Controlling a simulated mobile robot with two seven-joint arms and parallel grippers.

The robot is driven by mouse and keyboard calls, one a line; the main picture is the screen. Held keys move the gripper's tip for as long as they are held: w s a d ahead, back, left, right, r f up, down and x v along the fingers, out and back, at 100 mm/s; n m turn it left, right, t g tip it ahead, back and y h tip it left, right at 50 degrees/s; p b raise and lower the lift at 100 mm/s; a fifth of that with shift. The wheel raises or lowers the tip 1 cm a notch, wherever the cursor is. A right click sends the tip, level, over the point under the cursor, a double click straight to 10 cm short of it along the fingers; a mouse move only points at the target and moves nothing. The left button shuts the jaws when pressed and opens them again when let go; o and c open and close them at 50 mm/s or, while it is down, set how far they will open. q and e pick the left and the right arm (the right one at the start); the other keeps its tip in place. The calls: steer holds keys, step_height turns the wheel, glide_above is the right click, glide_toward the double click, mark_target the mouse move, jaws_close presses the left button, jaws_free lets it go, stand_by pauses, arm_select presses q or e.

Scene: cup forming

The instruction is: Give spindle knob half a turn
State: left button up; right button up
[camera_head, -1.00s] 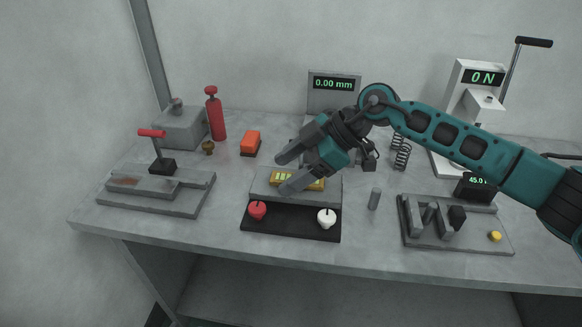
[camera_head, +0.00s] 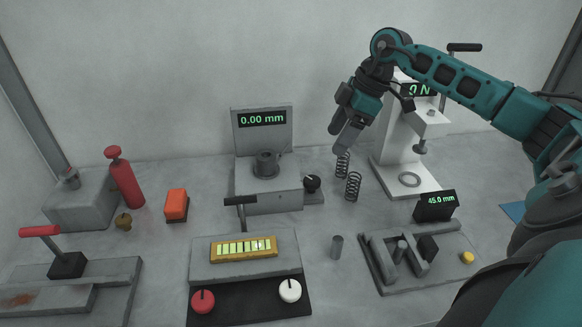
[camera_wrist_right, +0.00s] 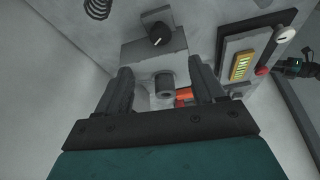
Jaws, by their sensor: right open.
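The spindle knob (camera_head: 312,183) is a round black knob with a white pointer line. It sits on a small grey block at the right of the grey unit with the 0.00 mm display (camera_head: 262,119). My right gripper (camera_head: 343,137) is open and empty, above and to the right of the knob in the head view. In the right wrist view the knob (camera_wrist_right: 159,33) shows beyond the two spread fingers (camera_wrist_right: 160,68), apart from them. At that view's right edge, a dark and teal part (camera_wrist_right: 296,68) looks like my left gripper; its jaws are unclear.
Two black springs (camera_head: 353,186) stand right of the knob. The white press (camera_head: 402,180) with the 0 N display stands behind them. A grey cylinder (camera_head: 265,163) rises from the unit. A yellow plate (camera_head: 243,249) with lit bars lies in front, with a black lever above it.

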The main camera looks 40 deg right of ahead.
mark_target(313, 180)
steer(key=b+x, duration=0.1)
steer(key=x, duration=1.1)
steer(key=shift+s+a+f, duration=0.1)
steer(key=shift+f, duration=0.25)
steer(key=c, duration=1.1)
steer(key=shift+o, duration=0.2)
